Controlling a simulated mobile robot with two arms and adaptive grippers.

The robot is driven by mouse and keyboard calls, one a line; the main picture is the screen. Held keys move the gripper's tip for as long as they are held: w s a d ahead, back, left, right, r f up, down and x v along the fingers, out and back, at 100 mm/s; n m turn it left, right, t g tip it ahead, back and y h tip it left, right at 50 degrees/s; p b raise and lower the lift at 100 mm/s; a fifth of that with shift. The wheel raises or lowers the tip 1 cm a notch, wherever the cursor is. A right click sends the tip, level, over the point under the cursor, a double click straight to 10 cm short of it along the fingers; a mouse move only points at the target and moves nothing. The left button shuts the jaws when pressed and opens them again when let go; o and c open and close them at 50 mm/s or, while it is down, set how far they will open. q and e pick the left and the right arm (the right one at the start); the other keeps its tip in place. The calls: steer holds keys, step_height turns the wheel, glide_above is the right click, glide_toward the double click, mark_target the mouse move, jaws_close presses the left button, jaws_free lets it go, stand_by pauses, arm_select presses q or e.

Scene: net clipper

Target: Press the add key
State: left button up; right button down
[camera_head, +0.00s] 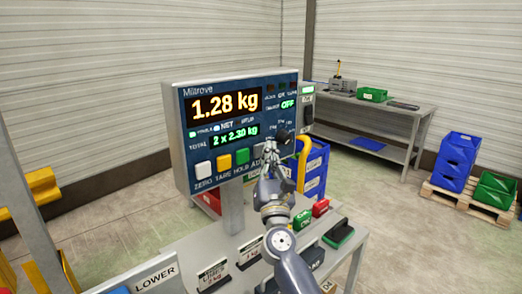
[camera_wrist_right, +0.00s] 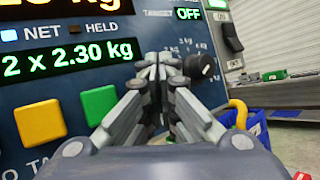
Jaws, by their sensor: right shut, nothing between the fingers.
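The Miltrove scale display panel (camera_head: 180,95) reads 1.28 kg, with 2 x 2.30 kg on its green total line (camera_head: 235,135). Along its bottom row are a white zero key (camera_head: 203,168), a yellow tare key (camera_head: 223,162) and a green hold key (camera_head: 242,156). The add label is partly visible right of hold; the add key is largely hidden behind my right gripper (camera_head: 271,149). In the wrist view my right gripper (camera_wrist_right: 158,62) is shut and empty, its fingertips in front of the panel. Contact cannot be told. My left gripper is out of view.
A black knob (camera_head: 282,134) sits close beside my right fingertips; it also shows in the wrist view (camera_wrist_right: 201,66). A yellow hook-like bar (camera_head: 305,160) and blue bins (camera_head: 316,170) are right of the panel. Red and green blocks lie on the bench below.

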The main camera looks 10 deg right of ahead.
steer(key=shift+s+d, duration=0.25)
steer(key=shift+s, duration=0.1)
steer(key=s+d, duration=0.1)
steer(key=s+p, duration=0.1)
steer(key=s+d+p, duration=0.1)
steer(key=s, duration=0.1)
steer(key=shift+d, duration=0.35)
steer(key=shift+s, duration=0.1)
stand_by(0.5)
